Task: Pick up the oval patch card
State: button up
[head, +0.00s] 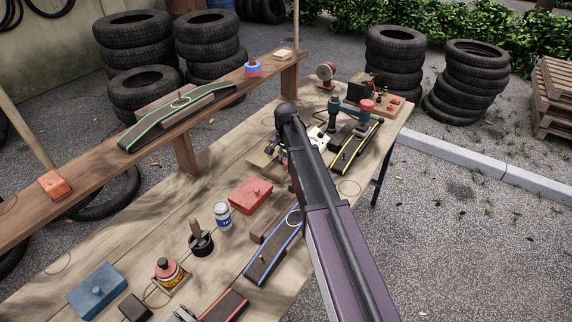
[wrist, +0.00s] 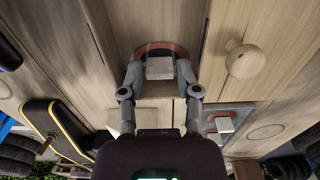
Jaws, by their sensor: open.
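A rounded, red-edged piece that looks like the oval patch card (wrist: 152,46) lies on the wooden boards in the wrist view, with a pale grey block on it. My gripper (wrist: 160,74) is open, with one finger on each side of that block. I cannot tell whether the fingers touch it. In the head view my gripper (head: 282,146) is over the far part of the bench, and my arm hides much of that spot. A second, square grey card (wrist: 239,115) with a block on it lies right of the gripper in the wrist view.
A round wooden knob (wrist: 245,60) stands close right of the fingers. A yellow-edged black board (head: 352,152) lies right of my arm. A red box (head: 250,194), a white can (head: 222,216) and a blue-edged board (head: 271,255) lie nearer on the bench. A raised shelf (head: 62,205) runs along the left.

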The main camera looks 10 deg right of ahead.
jog(key=shift+c, duration=0.2)
jog(key=c, duration=0.4)
jog(key=shift+o, duration=0.2)
jog(key=shift+r, duration=0.1)
notch_tip(320, 180, up, 10)
jog(key=p, duration=1)
dwell(0.8)
notch_tip(320, 180, up, 17)
jog(key=p, duration=1.6)
jog(key=shift+f+p, duration=0.2)
jog(key=shift+p, duration=0.2)
jog(key=shift+s, duration=0.1)
